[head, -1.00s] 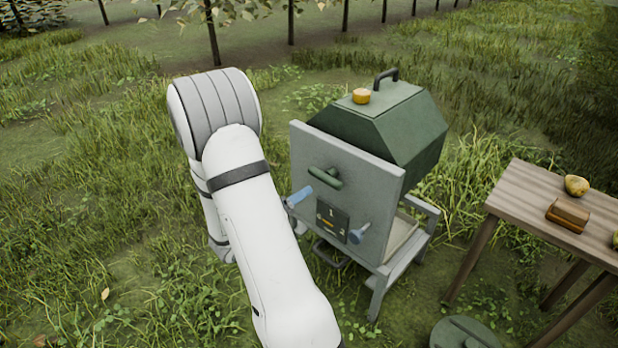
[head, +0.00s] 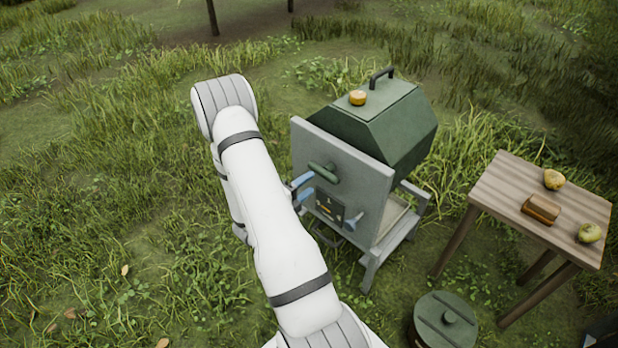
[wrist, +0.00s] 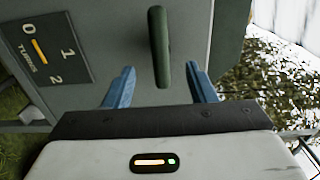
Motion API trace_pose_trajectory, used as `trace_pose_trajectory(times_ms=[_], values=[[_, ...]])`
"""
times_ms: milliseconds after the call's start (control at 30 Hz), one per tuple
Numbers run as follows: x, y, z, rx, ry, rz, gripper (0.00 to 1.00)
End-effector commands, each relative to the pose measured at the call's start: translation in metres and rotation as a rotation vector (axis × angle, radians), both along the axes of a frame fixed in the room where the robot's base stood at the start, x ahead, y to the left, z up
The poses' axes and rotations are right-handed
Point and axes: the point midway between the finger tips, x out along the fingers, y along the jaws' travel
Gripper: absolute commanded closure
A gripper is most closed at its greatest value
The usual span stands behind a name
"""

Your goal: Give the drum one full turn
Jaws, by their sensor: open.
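The green, angular drum (head: 375,125) stands behind a grey front panel (head: 365,175) in the head view, with a dark handle on top. A green crank handle (head: 323,173) is on the panel and shows upright in the wrist view (wrist: 160,45). Below it is a turns counter (head: 329,207), marked 0, 1, 2; its orange pointer (wrist: 40,50) appears to lean towards 0. My gripper (wrist: 160,85) is open, with its blue fingers to either side of the handle's line. Handle and fingers appear apart. In the head view my arm partly hides my gripper.
An orange round object (head: 357,97) sits on top of the drum. A wooden table (head: 500,190) at right holds two pears (head: 553,179) (head: 589,233) and a brown block (head: 541,209). A lidded green bin (head: 445,320) stands at lower right. Grass lies open at left.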

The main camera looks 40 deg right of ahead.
Motion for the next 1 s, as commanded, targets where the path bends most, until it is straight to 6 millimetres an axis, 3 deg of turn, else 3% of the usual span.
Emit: trace_pose_trajectory(times_ms=[133, 567, 1000], values=[[0.001, -0.011, 0.000, 0.000, -0.001, 0.000, 0.49], [0.002, -0.016, 0.000, 0.000, -0.003, 0.001, 0.49], [0.004, -0.051, 0.000, 0.001, -0.003, 0.000, 0.49]])
